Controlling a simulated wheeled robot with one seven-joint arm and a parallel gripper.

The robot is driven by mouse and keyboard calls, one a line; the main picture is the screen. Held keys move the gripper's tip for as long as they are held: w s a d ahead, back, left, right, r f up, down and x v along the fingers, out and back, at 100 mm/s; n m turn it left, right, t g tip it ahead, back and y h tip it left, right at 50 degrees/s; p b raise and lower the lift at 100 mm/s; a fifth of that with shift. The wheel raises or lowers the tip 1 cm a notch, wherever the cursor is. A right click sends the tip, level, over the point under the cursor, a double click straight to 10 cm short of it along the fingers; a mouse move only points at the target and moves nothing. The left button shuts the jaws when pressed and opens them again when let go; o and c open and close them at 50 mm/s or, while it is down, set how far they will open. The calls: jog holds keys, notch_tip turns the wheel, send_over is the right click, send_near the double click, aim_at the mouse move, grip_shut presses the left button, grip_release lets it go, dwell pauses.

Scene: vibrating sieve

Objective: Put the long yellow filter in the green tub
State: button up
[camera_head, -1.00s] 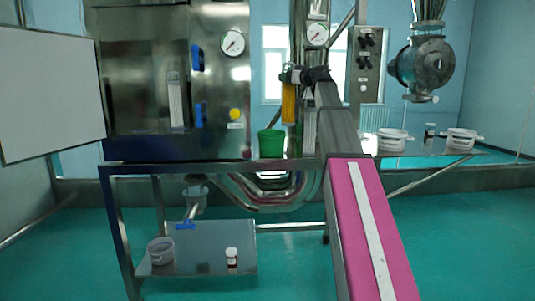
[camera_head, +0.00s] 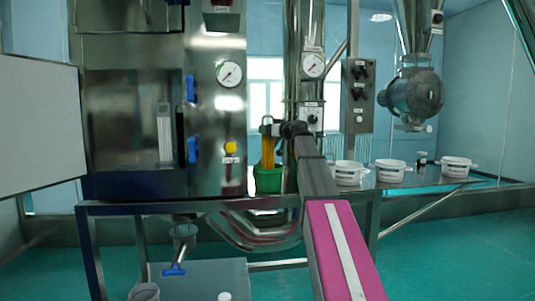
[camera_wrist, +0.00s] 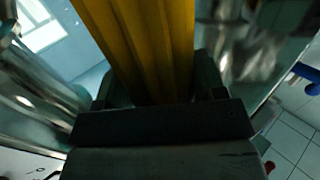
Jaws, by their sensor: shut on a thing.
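The long yellow filter (camera_head: 268,152) stands upright in the head view, directly above the green tub (camera_head: 268,180) on the steel table. Its lower end is at the tub's mouth; I cannot tell how deep it reaches inside. My gripper (camera_head: 270,127) is shut on the filter's upper part. In the wrist view the ribbed yellow filter (camera_wrist: 145,45) runs away between the two dark fingers (camera_wrist: 160,92). The tub does not show in the wrist view.
The steel cabinet (camera_head: 218,110) with gauge and blue handles stands close left of the tub. A steel column (camera_head: 306,45) is behind. Several white tubs (camera_head: 390,172) stand on the table to the right. A lower shelf (camera_head: 205,280) holds a grey pot (camera_head: 144,291).

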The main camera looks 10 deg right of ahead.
aim_at(273, 143)
jog(key=shift+f, duration=3.15)
jog(key=o, duration=1.2)
jog(key=shift+o, duration=0.2)
jog(key=shift+s+d, duration=0.1)
jog(key=v, duration=1.1)
jog(key=shift+s+d, duration=0.2)
jog(key=shift+s, duration=0.15)
